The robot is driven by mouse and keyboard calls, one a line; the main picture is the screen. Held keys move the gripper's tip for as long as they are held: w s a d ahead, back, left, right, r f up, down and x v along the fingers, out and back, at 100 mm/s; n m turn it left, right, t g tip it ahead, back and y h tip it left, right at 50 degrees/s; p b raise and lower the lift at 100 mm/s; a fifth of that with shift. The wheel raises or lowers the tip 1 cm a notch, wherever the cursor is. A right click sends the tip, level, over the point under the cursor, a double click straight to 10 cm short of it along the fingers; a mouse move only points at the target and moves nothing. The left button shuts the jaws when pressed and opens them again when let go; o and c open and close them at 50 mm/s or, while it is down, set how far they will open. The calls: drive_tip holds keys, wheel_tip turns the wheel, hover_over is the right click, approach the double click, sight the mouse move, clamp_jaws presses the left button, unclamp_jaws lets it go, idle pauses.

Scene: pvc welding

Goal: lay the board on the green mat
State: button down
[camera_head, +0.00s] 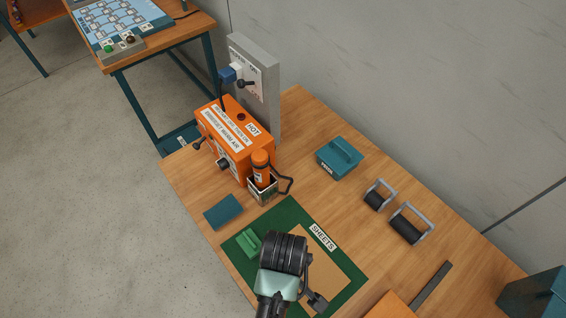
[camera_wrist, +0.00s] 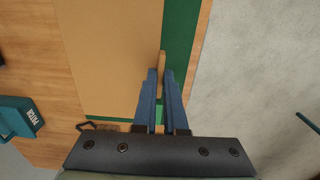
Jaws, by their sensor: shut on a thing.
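The thin tan board (camera_head: 325,265) shows over the green mat (camera_head: 288,211) in the head view, partly hidden behind my gripper. In the wrist view the board (camera_wrist: 110,45) fills the upper left, with a green strip of the mat (camera_wrist: 180,40) along its right. My gripper (camera_wrist: 162,78) points down, its blue fingers shut on a small tan upright grip at the board's right side. The board looks flat. Along its left edge in the wrist view it hides the mat and borders bare wood. I cannot tell whether it touches the mat or hangs slightly above.
A green block (camera_head: 249,243) is at the mat's left. An orange hot-air unit (camera_head: 235,137), a teal box (camera_head: 340,157) and two black rollers (camera_head: 408,224) stand around the mat. An orange sheet (camera_head: 391,305) and a dark bar (camera_head: 431,285) lie at right.

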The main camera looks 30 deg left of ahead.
wheel_tip(320, 180, down, 4)
drive_tip(key=shift+d, duration=0.15)
drive_tip(key=shift+f, duration=2.2)
drive_tip(key=shift+f, duration=0.2)
drive_tip(key=c, duration=1)
unclamp_jaws()
drive_tip(key=shift+r, duration=0.15)
